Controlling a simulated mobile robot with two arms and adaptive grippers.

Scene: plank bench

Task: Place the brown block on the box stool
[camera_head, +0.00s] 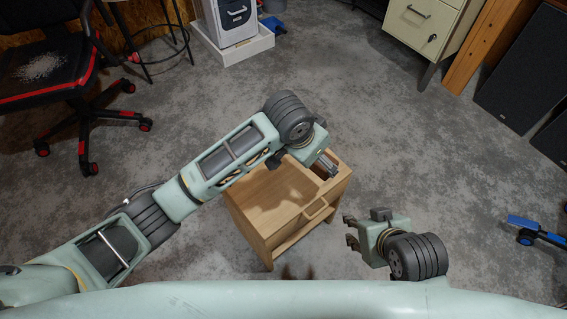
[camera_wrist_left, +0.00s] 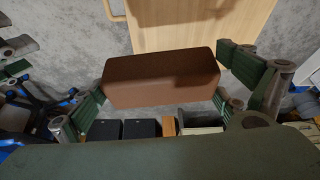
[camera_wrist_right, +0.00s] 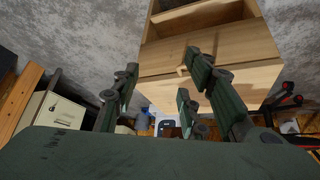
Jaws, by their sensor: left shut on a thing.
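The box stool (camera_head: 268,203) is a light wooden box with a handle and an open slot in its front; it stands on the floor and also shows in the left wrist view (camera_wrist_left: 205,22) and right wrist view (camera_wrist_right: 215,45). My left gripper (camera_head: 325,166) is at the stool's far right corner in the head view. It is shut on the brown block (camera_wrist_left: 160,80), which lies across between its fingers and partly overlaps the stool's edge in the left wrist view. I cannot tell whether they touch. My right gripper (camera_head: 351,233) is open and empty, right of the stool.
The grey floor (camera_head: 400,150) around the stool is mostly clear. A black and red chair (camera_head: 45,75) stands at the far left, a cream cabinet (camera_head: 425,30) at the back right, and a black speaker (camera_head: 525,75) beyond it. A blue object (camera_head: 530,225) lies at the right.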

